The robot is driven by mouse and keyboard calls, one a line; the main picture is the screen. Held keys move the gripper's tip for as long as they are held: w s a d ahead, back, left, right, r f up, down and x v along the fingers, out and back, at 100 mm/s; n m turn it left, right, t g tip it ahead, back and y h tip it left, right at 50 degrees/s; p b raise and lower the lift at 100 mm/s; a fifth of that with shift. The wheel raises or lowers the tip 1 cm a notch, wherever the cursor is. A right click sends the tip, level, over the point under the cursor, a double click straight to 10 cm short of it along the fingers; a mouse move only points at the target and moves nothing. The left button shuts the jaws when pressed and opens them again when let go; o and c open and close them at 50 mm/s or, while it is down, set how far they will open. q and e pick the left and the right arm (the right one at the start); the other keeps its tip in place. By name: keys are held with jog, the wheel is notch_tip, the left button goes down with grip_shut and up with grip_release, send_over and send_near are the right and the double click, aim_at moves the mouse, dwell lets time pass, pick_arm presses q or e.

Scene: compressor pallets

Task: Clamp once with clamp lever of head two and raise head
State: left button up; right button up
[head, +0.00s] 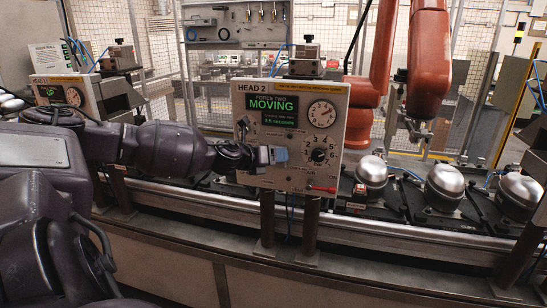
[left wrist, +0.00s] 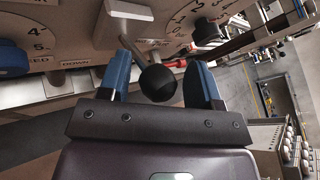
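The head two panel (head: 260,100) stands upright in the middle of the head view. Its green screen (head: 280,110) reads MOVING. My left gripper (head: 272,155) is at the lower left of the panel face, its blue fingertips in front of it. In the left wrist view, the two blue fingers (left wrist: 160,82) are apart. A black ball knob (left wrist: 157,83) on a lever shows between them, with a gap on each side. I cannot tell whether this is the clamp lever. A red-handled lever (head: 322,188) is at the panel's lower right. My right gripper is out of view.
The head one panel (head: 66,92) stands at the left and its screen reads UP. Several silver domed compressors (head: 445,182) sit on the line at the right. An orange robot arm (head: 422,70) stands behind it. A metal rail (head: 400,240) runs along the front.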

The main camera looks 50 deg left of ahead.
pick_arm(q)
jog(key=shift+s, duration=0.1)
jog(key=shift+s+a, duration=0.2)
jog(key=shift+s, duration=0.4)
jog(key=v, duration=0.9)
jog(key=shift+s+d+r, duration=0.15)
jog(key=shift+d+r, duration=0.05)
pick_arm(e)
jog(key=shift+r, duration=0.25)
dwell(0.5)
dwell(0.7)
